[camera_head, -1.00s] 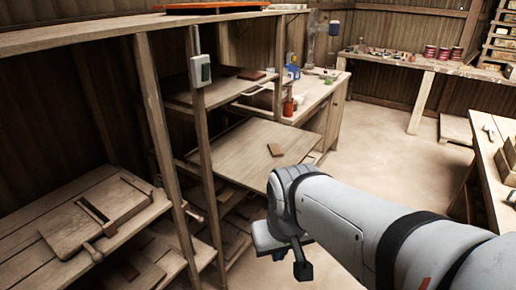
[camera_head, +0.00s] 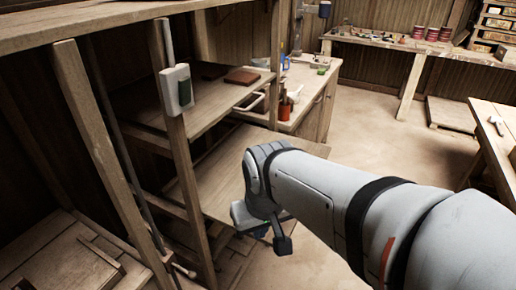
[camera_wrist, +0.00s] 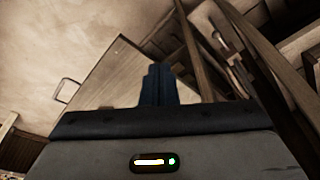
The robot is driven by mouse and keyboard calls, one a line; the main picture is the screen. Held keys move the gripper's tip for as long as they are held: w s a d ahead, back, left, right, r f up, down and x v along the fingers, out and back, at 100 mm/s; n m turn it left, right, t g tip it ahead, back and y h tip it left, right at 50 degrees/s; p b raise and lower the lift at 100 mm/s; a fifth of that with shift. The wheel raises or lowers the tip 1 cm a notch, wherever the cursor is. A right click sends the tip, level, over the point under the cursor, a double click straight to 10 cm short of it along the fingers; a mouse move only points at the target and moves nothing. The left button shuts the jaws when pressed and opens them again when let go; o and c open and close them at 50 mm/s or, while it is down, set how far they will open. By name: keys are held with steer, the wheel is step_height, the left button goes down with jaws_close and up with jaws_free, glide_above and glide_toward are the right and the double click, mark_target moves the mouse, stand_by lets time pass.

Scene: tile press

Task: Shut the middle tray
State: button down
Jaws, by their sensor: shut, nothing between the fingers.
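The middle tray (camera_head: 222,172) is a flat wooden board standing out from the shelf rack, below an upper board. My arm covers its right part and front edge in the head view. My gripper (camera_wrist: 159,84) shows in the wrist view as two dark fingers pressed together with nothing between them. In the head view my wrist hangs in front of the tray's near right side; the fingertips are not clear there, and I cannot tell whether they touch the tray. In the wrist view a wooden board with a pale handle (camera_wrist: 67,90) lies beyond the fingers; I cannot tell which board.
A post with a pale switch box (camera_head: 177,89) stands left of the tray. A wooden press (camera_head: 70,262) is at lower left. A workbench (camera_head: 507,160) stands at right, with open floor (camera_head: 375,135) between.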

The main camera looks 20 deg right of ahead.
steer(key=shift+w+a+r, duration=0.1)
steer(key=shift+w+a, duration=0.05)
steer(key=shift+w, duration=0.1)
